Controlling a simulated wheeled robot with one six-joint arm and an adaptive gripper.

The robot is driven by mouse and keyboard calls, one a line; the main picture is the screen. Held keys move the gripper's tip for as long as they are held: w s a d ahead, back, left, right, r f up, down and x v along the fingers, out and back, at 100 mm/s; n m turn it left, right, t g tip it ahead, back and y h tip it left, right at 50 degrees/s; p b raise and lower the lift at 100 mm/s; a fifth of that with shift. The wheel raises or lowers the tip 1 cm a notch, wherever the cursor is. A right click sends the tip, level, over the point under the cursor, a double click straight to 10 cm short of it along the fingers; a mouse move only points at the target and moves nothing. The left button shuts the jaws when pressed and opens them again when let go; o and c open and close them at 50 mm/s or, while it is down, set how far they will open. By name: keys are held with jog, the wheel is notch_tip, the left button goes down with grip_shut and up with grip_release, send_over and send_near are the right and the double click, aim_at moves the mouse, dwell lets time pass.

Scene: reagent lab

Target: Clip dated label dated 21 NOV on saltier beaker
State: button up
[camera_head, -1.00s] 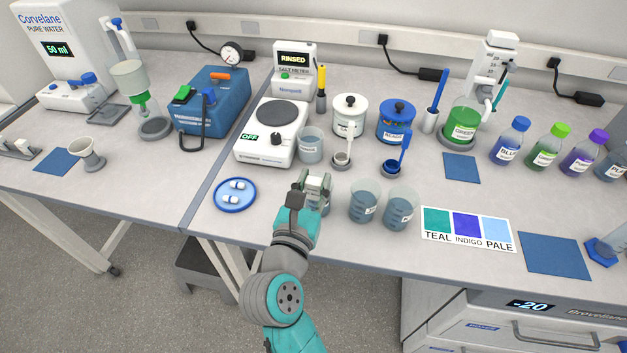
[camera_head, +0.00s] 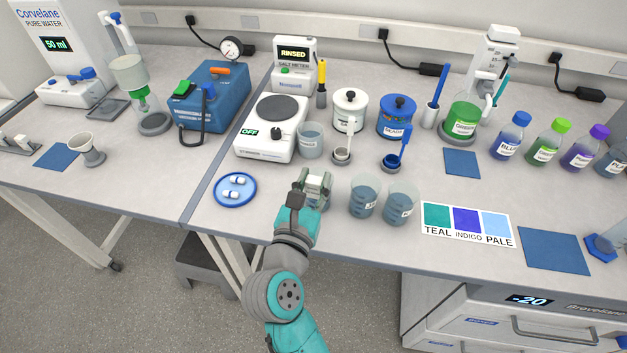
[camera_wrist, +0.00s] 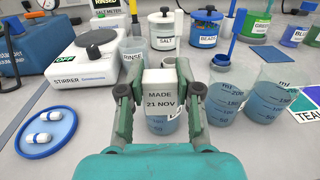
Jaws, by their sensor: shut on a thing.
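My gripper (camera_head: 316,186) is shut on a white label reading "MADE 21 NOV" (camera_wrist: 160,93), which faces the wrist camera. In the wrist view the label sits at the front rim of a beaker of blue liquid (camera_wrist: 163,126), mostly hidden behind the label and fingers. I cannot tell whether the label is clipped on the rim or only in front of it. Two more beakers of blue liquid stand to the right, a middle one (camera_head: 363,197) and a right one (camera_head: 401,205). Both have written side markings.
A rinse beaker (camera_head: 310,141), stirrer (camera_head: 270,130) and salt meter (camera_head: 294,67) stand behind. A blue dish (camera_head: 235,192) with white pieces lies left. Salt jar (camera_head: 350,110) and beads jar (camera_head: 396,117) stand behind the beakers. A colour card (camera_head: 468,224) lies right.

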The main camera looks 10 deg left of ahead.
jog(key=shift+f, duration=0.65)
jog(key=o, duration=0.8)
jog(key=shift+s, duration=0.1)
jog(key=s, duration=0.8)
jog(key=s+a, duration=0.1)
jog(key=s, duration=0.2)
jog(key=shift+s+a, duration=0.1)
jog(key=shift+s, duration=0.3)
